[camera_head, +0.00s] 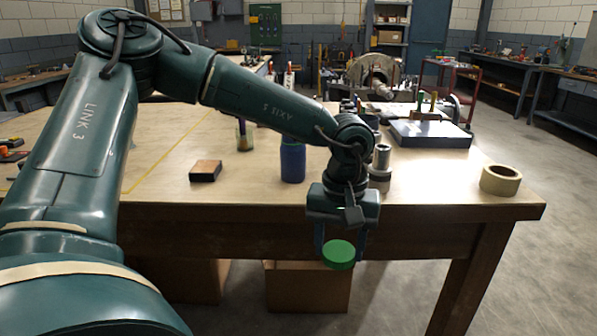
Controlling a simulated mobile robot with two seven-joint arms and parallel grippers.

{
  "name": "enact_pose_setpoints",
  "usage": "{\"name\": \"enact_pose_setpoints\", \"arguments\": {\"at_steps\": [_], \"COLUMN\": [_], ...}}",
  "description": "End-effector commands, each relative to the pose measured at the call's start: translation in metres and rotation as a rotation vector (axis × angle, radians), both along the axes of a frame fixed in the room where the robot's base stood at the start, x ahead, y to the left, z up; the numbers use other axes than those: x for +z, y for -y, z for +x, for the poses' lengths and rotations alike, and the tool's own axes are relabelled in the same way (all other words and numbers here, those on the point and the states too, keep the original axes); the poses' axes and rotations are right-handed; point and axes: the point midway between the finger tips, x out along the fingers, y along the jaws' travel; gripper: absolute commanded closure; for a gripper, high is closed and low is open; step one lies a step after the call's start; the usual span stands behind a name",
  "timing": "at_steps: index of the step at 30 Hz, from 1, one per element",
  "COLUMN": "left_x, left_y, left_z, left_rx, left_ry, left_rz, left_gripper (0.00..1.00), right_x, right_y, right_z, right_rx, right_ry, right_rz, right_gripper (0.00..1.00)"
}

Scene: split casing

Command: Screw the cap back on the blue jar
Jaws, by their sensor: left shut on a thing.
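The blue jar (292,163) stands upright on the wooden table, near its front edge. My right gripper is not in view.
On the table (240,187) lie a small brown-topped block (205,171), a holder with pens (244,138), metal cylinders (381,160), a dark flat case (430,134) and a tape roll (500,180). A cardboard box (306,287) stands under the table. The tabletop between block and jar is clear.

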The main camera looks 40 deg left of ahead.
Motion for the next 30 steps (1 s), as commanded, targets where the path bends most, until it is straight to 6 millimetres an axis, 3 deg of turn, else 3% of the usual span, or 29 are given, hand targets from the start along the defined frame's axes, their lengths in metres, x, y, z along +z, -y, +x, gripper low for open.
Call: {"name": "enact_pose_setpoints", "arguments": {"at_steps": [5, 8, 12, 18, 24, 30], "left_x": [-0.005, -0.001, 0.004, -0.003, -0.023, -0.037], "left_y": [-0.042, -0.083, -0.137, -0.188, -0.207, -0.209], "left_z": [0.007, 0.005, -0.011, -0.043, -0.066, -0.075], "left_rx": [-0.113, -0.114, -0.047, 0.079, 0.152, 0.175], "left_ry": [0.002, 0.005, 0.006, 0.005, 0.003, 0.003], "left_rz": [-0.004, -0.005, -0.008, -0.01, -0.008, -0.004], "left_gripper": [0.7, 0.7, 0.7, 0.7, 0.7, 0.7], "right_x": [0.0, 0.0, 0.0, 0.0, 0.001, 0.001], "right_y": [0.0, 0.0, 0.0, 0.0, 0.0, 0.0], "right_z": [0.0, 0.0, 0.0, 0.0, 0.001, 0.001], "right_rx": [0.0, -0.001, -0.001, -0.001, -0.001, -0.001], "right_ry": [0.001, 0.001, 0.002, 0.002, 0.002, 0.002], "right_rz": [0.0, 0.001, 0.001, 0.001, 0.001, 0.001], "right_gripper": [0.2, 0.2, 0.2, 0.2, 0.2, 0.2]}}
